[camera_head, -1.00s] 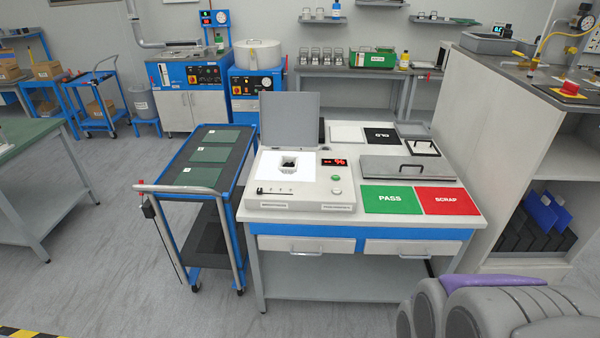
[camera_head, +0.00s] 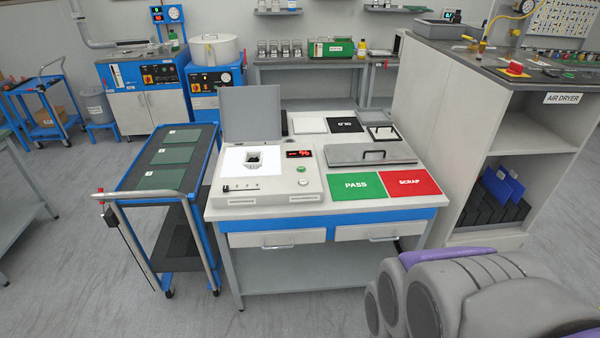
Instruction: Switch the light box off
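The light box (camera_head: 268,194) stands on the left part of the white-topped workbench. Its grey lid (camera_head: 251,114) is raised at the back. Its panel (camera_head: 232,164) glows bright white, with a small dark-framed item (camera_head: 254,159) on it. A red lit display (camera_head: 299,153) shows digits I cannot read surely. A green round button (camera_head: 301,169) sits below the display, and a slider strip (camera_head: 234,187) runs along the front left. My arm, grey and purple, fills the lower right corner. My gripper is not in view.
Green PASS (camera_head: 356,185) and red SCRAP (camera_head: 411,182) areas lie right of the light box, with a grey handled plate (camera_head: 370,154) behind them. A blue cart (camera_head: 126,184) stands left of the workbench (camera_head: 320,207). A tall cabinet (camera_head: 440,130) stands at right. The floor in front is clear.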

